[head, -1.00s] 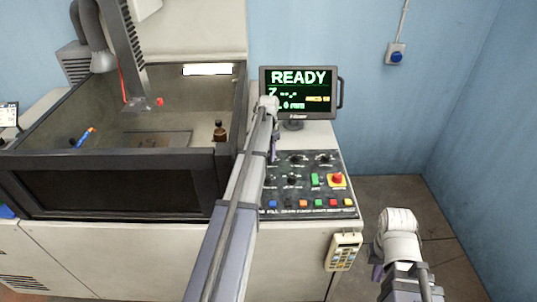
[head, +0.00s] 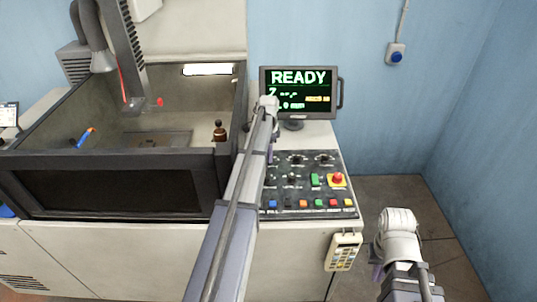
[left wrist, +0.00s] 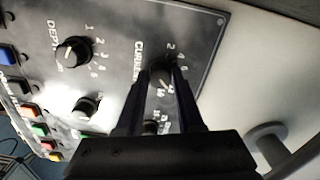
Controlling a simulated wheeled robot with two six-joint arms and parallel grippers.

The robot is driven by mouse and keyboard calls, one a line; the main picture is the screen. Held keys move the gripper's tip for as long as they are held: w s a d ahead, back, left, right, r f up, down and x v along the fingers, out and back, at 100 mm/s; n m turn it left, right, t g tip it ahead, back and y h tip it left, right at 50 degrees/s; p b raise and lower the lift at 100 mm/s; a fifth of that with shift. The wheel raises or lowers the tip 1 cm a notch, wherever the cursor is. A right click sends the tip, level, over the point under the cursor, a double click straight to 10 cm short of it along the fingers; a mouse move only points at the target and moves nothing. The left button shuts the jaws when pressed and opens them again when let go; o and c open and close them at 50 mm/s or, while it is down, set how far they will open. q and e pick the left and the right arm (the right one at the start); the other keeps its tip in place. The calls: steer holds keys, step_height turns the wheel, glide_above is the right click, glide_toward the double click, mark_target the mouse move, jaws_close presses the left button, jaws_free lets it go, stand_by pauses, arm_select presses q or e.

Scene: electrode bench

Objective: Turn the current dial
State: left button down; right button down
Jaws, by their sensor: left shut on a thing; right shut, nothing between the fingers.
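The current dial (left wrist: 161,73) is a dark knob with a pale pointer line, ringed by printed numbers and the word CURRENT, on the dark control panel (left wrist: 120,42). My left gripper (left wrist: 164,78) is shut on this dial, with one black finger on each side of it. In the head view my left arm covers the dial, and only a bit of the left gripper (head: 271,152) shows over the panel's left edge. My right gripper (head: 377,272) is shut and empty, low at the right, in front of the machine and away from the panel.
The depth dial (left wrist: 73,52) and another knob (left wrist: 86,106) sit near the current dial. A red emergency button (head: 337,178) and several coloured buttons are on the panel. A monitor (head: 298,92) reading READY stands behind it. A handheld keypad (head: 343,252) hangs on the front.

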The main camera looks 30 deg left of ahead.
stand_by(0.3)
arm_select(q)
steer(key=c, duration=0.5)
jaws_free()
steer(key=shift+c, duration=0.2)
steer(key=shift+r, duration=0.15)
step_height(320, 180, up, 8)
steer(key=p, duration=0.8)
steer(key=shift+f, duration=0.2)
